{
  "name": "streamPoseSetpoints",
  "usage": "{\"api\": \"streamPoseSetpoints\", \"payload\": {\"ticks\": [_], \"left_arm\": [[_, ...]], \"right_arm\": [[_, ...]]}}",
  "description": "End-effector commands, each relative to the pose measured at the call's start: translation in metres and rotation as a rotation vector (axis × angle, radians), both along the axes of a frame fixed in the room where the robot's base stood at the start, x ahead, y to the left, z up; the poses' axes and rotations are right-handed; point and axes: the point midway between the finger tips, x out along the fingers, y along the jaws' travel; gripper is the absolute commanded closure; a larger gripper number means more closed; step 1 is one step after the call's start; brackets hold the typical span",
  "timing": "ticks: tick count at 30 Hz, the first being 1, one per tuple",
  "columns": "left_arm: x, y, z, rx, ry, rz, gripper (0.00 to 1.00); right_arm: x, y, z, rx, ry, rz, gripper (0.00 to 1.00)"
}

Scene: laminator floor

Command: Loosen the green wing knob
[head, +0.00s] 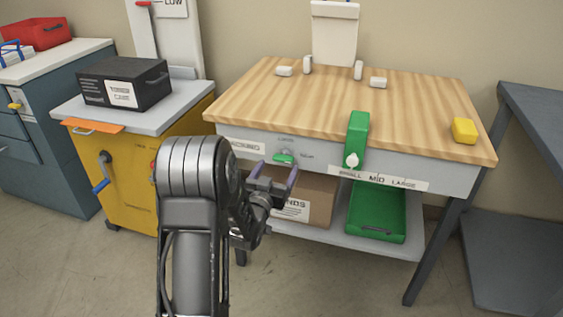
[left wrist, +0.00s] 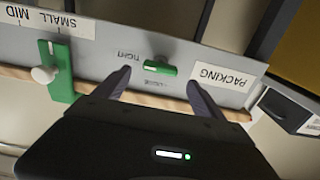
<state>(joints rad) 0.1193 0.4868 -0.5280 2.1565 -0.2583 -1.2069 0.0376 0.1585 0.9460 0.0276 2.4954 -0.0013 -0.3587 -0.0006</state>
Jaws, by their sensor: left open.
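The green wing knob (head: 284,158) sits on the grey front apron of the wooden-topped bench. Its bar lies roughly level, with a label above it and one to its right in the head view. In the left wrist view the knob (left wrist: 159,67) shows upside down beside the words TIGHT and LOOSE. My left gripper (head: 273,177) is in front of the apron, just below the knob in the head view. In the left wrist view its open fingers (left wrist: 159,80) appear on either side of the knob, with nothing between them gripped. My right gripper is not in view.
A green slider with a white knob (head: 351,160) stands right of the wing knob, by a SMALL, MID, LARGE strip (head: 378,179). A cardboard box (head: 316,199) and green tray (head: 377,226) occupy the lower shelf. A yellow cabinet (head: 130,185) stands left.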

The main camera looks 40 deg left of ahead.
Motion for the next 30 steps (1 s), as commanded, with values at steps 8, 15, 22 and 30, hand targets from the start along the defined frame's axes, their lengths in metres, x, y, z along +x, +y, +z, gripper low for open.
{"api": "streamPoseSetpoints", "payload": {"ticks": [8,15,22,30], "left_arm": [[0.038,0.013,0.0,0.001,-0.001,-0.001,0.2],[0.046,0.016,0.0,0.0,0.001,0.0,0.2],[0.045,0.016,0.0,0.0,0.0,0.0,0.27],[0.045,0.016,0.0,0.0,0.001,0.0,0.49]], "right_arm": [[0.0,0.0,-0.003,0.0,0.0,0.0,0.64],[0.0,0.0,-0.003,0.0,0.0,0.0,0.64],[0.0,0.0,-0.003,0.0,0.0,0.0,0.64],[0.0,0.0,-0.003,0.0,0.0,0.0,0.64]]}}
